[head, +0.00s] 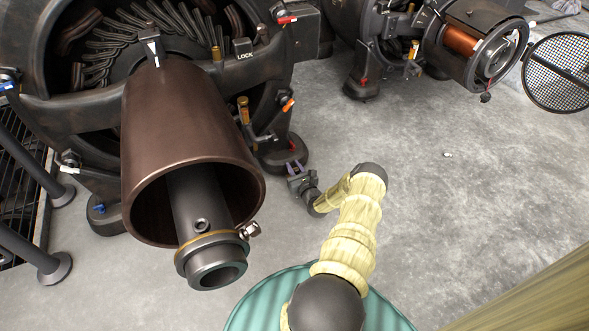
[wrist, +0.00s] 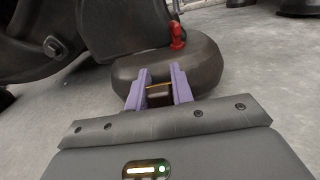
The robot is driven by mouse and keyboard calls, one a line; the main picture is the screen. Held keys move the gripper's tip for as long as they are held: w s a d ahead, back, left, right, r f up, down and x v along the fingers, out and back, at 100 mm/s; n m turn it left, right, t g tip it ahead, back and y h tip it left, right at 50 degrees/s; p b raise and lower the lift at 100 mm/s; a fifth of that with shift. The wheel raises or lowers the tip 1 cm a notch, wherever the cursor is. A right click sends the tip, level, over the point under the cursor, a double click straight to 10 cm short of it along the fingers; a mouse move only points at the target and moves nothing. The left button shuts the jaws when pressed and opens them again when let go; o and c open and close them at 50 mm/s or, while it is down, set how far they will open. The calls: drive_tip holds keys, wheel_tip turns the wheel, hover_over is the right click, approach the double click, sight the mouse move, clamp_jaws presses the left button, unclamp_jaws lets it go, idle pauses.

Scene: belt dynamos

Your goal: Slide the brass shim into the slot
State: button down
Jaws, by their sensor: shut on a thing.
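My gripper (head: 294,170) is low beside a dark rounded machine foot (head: 278,158). In the wrist view its two purple fingers (wrist: 159,90) are closed on a small dark brown piece with a thin brass-coloured edge, which I take for the brass shim (wrist: 160,87). The fingertips are right in front of the foot (wrist: 205,68), and I cannot tell whether the shim touches it. A red lever (wrist: 177,36) stands on top of the foot behind the fingers. The slot is not clearly visible, as the fingers and shim cover that part of the foot.
A large brown cylinder (head: 185,115) of the dynamo hangs left of my arm. A second dynamo (head: 455,45) stands at the back right, with a round mesh cover (head: 560,72) beside it. The grey concrete floor (head: 450,190) to the right is mostly clear.

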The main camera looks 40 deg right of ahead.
sight(297, 172)
drive_tip(key=shift+s, duration=0.2)
drive_tip(key=shift+p+v, duration=1.55)
drive_tip(key=shift+v, duration=0.05)
drive_tip(key=shift+p, duration=0.6)
idle(1.3)
drive_tip(key=shift+b+x, duration=0.8)
drive_tip(key=shift+x, duration=1)
drive_tip(key=c, duration=1.1)
unclamp_jaws()
drive_tip(key=shift+c, duration=0.2)
wheel_tip(297, 172, up, 10)
drive_tip(key=p, duration=0.7)
drive_tip(key=shift+a, duration=0.1)
